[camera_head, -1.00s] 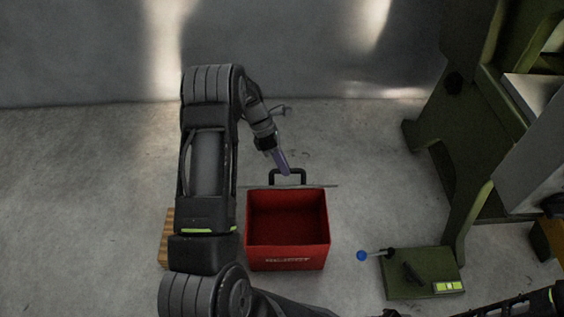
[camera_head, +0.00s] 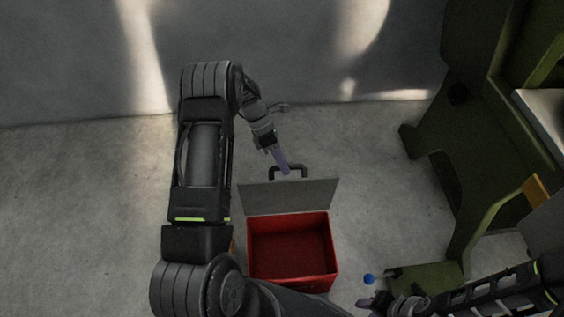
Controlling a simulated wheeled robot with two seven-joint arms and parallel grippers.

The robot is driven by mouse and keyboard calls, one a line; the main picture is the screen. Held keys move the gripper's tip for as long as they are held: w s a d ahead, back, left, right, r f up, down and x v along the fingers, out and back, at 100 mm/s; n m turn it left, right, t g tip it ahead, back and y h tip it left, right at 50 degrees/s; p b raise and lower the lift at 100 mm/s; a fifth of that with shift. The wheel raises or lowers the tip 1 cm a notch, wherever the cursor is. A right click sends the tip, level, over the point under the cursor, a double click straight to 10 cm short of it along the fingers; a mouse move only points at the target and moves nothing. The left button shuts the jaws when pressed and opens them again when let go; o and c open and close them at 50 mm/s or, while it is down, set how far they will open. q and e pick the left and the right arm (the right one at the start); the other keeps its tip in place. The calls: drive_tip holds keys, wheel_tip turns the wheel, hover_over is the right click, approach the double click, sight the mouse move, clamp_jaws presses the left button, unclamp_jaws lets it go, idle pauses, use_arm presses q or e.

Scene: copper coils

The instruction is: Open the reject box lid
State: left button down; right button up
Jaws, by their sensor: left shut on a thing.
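The reject box (camera_head: 292,274) is an open-topped red box on the floor at the lower middle, and its empty red inside shows. Its grey lid (camera_head: 290,197) is raised at the box's far edge, with a broad face in view. A dark handle (camera_head: 302,169) stands at the lid's far edge. My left gripper (camera_head: 283,166) reaches down from the upper left and is shut on the handle; its purplish fingers overlap the handle's left part. My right gripper (camera_head: 374,302) is low in the view, right of the box and apart from it; its jaw opening is unclear.
A green machine frame (camera_head: 470,150) stands on the right. A green case (camera_head: 430,277) lies on the floor, partly hidden by my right arm, with a small blue-ended item (camera_head: 369,279) beside it. Bare floor lies left of my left arm and between box and machine.

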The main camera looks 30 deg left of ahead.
use_arm(q)
drive_tip(key=shift+s+a+f, duration=0.15)
drive_tip(key=shift+s+f, duration=0.15)
drive_tip(key=c, duration=1.7)
unclamp_jaws()
drive_tip(key=o, duration=0.3)
drive_tip(key=shift+w+r, duration=0.15)
drive_tip(key=shift+w, duration=0.05)
drive_tip(key=shift+o, duration=0.2)
drive_tip(key=v, duration=0.7)
drive_tip(key=shift+r+p, duration=0.3)
drive_tip(key=shift+p, duration=0.05)
drive_tip(key=shift+a, duration=0.15)
